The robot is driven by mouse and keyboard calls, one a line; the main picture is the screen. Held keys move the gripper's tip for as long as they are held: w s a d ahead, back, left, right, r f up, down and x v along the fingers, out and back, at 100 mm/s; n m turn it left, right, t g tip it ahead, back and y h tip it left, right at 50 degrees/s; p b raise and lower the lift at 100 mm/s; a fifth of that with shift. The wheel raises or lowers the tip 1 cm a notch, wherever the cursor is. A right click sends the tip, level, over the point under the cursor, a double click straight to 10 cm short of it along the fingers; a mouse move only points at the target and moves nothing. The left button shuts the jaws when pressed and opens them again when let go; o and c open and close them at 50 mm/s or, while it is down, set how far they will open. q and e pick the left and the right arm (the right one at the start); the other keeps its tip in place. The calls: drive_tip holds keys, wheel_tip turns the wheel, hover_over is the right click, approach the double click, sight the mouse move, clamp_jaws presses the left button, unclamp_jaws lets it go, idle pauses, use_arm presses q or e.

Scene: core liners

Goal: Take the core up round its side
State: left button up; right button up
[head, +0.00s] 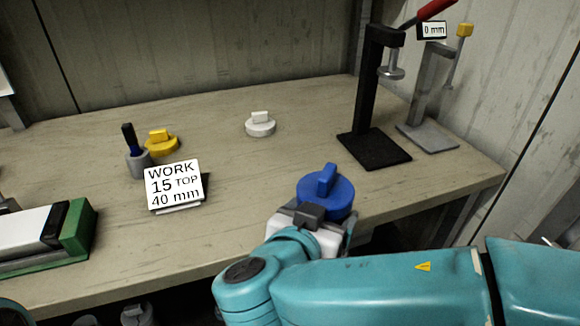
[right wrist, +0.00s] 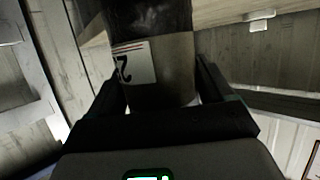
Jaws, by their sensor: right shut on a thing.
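The core is a wide cylinder (right wrist: 160,72) between the fingers in the right wrist view, dark above and grey-brown below. It bears a white label with red lines and a "2". My right gripper (right wrist: 160,95) is shut on its side, one finger along each flank. In the head view a blue cap with a raised grip (head: 327,190) shows at the right gripper (head: 312,222), near the bench's front edge. The core's body below it is hidden there by the cap and my arm. I cannot tell whether its bottom touches anything. My left gripper is out of view.
A black press stand (head: 372,110) and a grey gauge stand (head: 425,95) stand back right. The bench middle is clear.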

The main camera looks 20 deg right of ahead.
sight(321, 195)
drive_tip(key=shift+r, duration=0.15)
drive_tip(key=shift+r+p, duration=1)
drive_tip(key=shift+r, duration=1.4)
drive_tip(key=shift+r, duration=0.1)
